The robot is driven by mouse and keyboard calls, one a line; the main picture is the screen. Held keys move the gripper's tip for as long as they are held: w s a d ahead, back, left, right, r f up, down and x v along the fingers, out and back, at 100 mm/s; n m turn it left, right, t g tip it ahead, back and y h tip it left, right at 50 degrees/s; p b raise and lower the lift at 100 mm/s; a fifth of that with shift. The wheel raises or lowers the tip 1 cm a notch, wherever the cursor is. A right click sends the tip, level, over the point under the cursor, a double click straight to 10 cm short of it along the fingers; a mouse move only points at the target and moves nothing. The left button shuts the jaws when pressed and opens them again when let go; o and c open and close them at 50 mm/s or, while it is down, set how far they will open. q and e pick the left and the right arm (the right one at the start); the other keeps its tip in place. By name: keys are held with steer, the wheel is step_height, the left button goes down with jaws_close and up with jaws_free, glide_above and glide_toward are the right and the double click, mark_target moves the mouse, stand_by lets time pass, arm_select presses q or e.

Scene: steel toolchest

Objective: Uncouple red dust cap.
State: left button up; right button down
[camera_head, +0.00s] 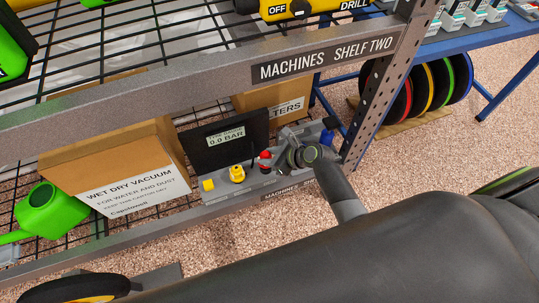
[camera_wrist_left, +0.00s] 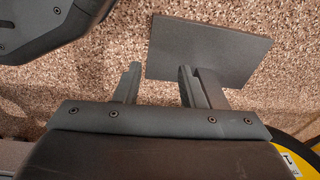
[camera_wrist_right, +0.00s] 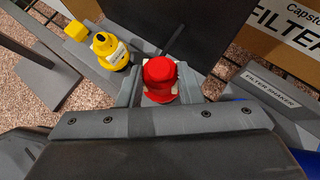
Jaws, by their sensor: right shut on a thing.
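The red dust cap (camera_head: 265,155) is on the grey bench unit on the shelf, in front of the black panel reading "0.0 BAR". In the right wrist view the red cap (camera_wrist_right: 160,76) sits between the fingers of my right gripper (camera_wrist_right: 160,86), which are shut on its sides. A pale base shows in part around the cap; how it joins the cap is hidden. In the head view my right gripper (camera_head: 279,158) reaches the cap from the right. My left gripper (camera_wrist_left: 158,84) is open and empty over the speckled floor, with a grey plate beyond it.
A yellow fitting (camera_head: 237,174) and a yellow block (camera_head: 207,185) stand left of the cap. The black panel (camera_head: 225,141) rises close behind. The shelf's front beam (camera_head: 210,83) crosses above. A vacuum carton (camera_head: 125,165) and green watering can (camera_head: 50,213) stand further left.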

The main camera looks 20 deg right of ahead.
steer(key=shift+p, duration=0.4)
stand_by(0.5)
steer(key=shift+p, duration=0.3)
steer(key=shift+p, duration=0.35)
stand_by(0.5)
steer(key=shift+f+b, duration=0.85)
steer(key=shift+f, duration=0.75)
steer(key=c, duration=0.9)
jaws_free()
